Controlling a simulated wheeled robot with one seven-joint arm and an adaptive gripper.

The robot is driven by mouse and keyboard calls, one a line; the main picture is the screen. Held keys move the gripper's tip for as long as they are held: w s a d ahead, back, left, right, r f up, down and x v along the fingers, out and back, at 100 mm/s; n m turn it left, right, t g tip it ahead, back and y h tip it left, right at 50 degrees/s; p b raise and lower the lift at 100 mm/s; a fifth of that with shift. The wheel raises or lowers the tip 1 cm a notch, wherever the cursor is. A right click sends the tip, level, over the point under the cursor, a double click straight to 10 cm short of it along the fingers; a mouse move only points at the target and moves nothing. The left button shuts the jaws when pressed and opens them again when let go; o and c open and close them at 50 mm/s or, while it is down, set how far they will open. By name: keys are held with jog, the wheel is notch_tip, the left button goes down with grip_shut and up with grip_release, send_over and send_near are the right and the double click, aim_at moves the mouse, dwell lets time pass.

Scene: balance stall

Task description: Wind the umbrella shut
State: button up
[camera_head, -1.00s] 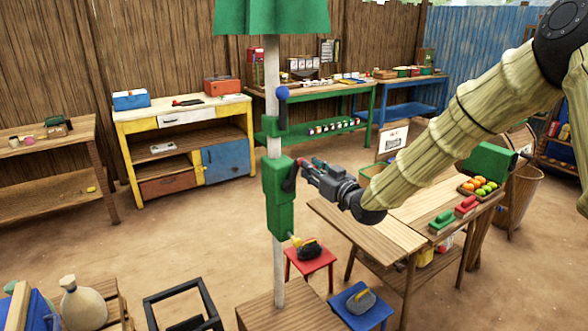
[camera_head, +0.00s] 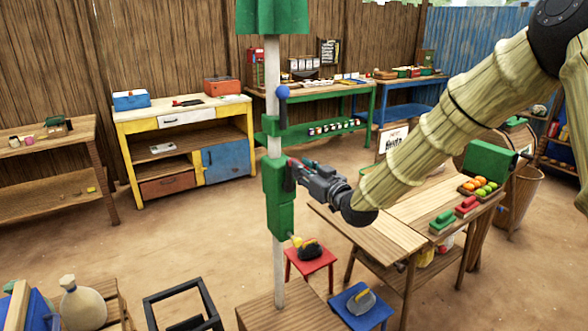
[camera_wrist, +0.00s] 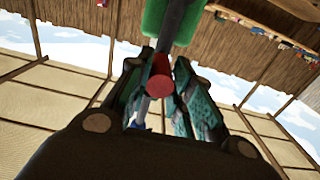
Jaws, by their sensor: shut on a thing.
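The umbrella's green canopy (camera_head: 272,16) hangs at the top edge of the head view, its upper part cut off. Its grey pole (camera_head: 272,62) runs down to a wooden base (camera_head: 265,312). A green crank housing (camera_head: 279,205) sits on the pole. A blue-knobbed lever (camera_head: 282,93) stands above it. My gripper (camera_head: 294,170) is at the right side of the housing's top. In the wrist view its fingers (camera_wrist: 160,85) are shut around a red crank grip (camera_wrist: 160,75). The crank arm is mostly hidden by the fingers.
A wooden table (camera_head: 375,238) with fruit and green and red blocks stands right of the pole, below my arm. A red stool (camera_head: 312,262) and a blue stool (camera_head: 362,312) stand near the base. Workbenches line the back wall.

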jog(key=o, duration=0.7)
jog(key=shift+s+f, duration=0.1)
jog(key=shift+f, duration=0.1)
jog(key=shift+o, duration=1.2)
jog(key=shift+d, duration=0.15)
jog(key=shift+o, duration=0.4)
jog(key=shift+s+d, duration=0.15)
jog(key=shift+s, duration=0.1)
jog(key=v, duration=0.8)
jog(key=shift+r, duration=0.2)
jog(key=shift+s, duration=0.1)
